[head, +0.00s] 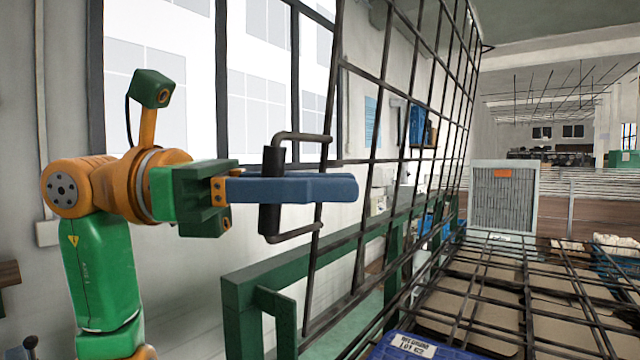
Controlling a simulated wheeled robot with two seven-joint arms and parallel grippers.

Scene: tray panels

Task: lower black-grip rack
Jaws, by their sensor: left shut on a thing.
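The rack is a dark wire grid panel (374,115) standing steeply upright, leaning a little, in the middle of the head view. Its handle has a black grip (271,190) on a bent metal bar at the panel's left edge. My left gripper (290,188), with blue fingers, is shut on the black grip, and the fingertips reach past it toward the panel's edge. The fingers hide the middle of the grip. My right gripper is not in view.
A green frame (250,290) stands below the panel. A second wire grid (525,290) lies flat at the lower right over brown contents, with a blue labelled bin edge (420,346) in front. A grey vented box (503,200) stands behind. Windows line the left wall.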

